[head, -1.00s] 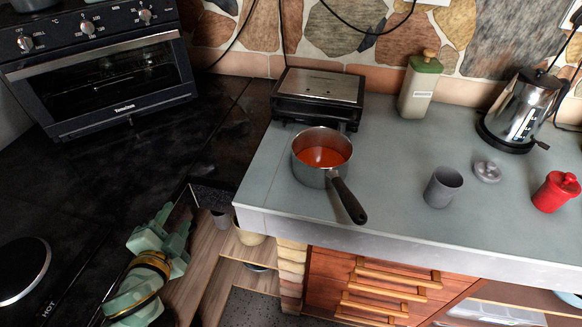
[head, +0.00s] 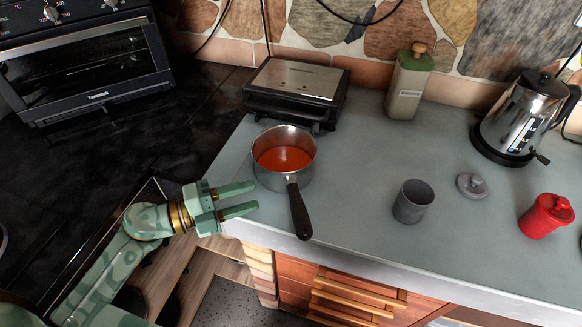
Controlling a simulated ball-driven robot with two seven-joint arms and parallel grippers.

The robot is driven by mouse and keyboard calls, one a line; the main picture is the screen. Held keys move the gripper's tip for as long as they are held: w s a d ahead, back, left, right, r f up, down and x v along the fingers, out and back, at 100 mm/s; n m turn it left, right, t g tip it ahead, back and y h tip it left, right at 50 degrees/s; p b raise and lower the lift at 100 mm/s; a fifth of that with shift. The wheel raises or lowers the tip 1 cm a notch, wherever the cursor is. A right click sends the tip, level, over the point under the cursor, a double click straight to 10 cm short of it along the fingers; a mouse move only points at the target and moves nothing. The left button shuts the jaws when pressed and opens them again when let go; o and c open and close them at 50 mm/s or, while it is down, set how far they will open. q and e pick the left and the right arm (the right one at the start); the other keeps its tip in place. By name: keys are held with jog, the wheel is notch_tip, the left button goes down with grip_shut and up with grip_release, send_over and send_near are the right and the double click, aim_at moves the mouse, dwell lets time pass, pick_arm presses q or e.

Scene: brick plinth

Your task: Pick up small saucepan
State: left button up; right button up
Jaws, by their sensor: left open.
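The small saucepan (head: 284,160) is a metal pot with red-orange liquid in it. It stands upright on the grey counter near its front left corner. Its dark handle (head: 299,212) points toward the front edge. My left gripper (head: 248,199) is green, open and empty. In the picture its fingers point right, toward the saucepan, left of the handle and below the pot's left side. A small gap shows between the fingertips and both pot and handle. The height of the fingers over the counter is hard to tell. My right gripper is not in view.
A sandwich press (head: 297,91) stands just behind the saucepan. A grey cup (head: 412,201), a grey lid (head: 472,186) and a red canister (head: 545,216) are to the right. A green-topped bottle (head: 409,84) and a kettle (head: 523,117) stand farther back. An oven (head: 92,66) is at the left.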

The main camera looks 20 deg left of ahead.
aim_at(294, 183)
pick_arm(q)
jog(key=x, duration=1.1)
jog(key=shift+s+d+b, duration=0.1)
jog(key=shift+b, duration=0.25)
jog(key=shift+r, duration=0.15)
grip_shut()
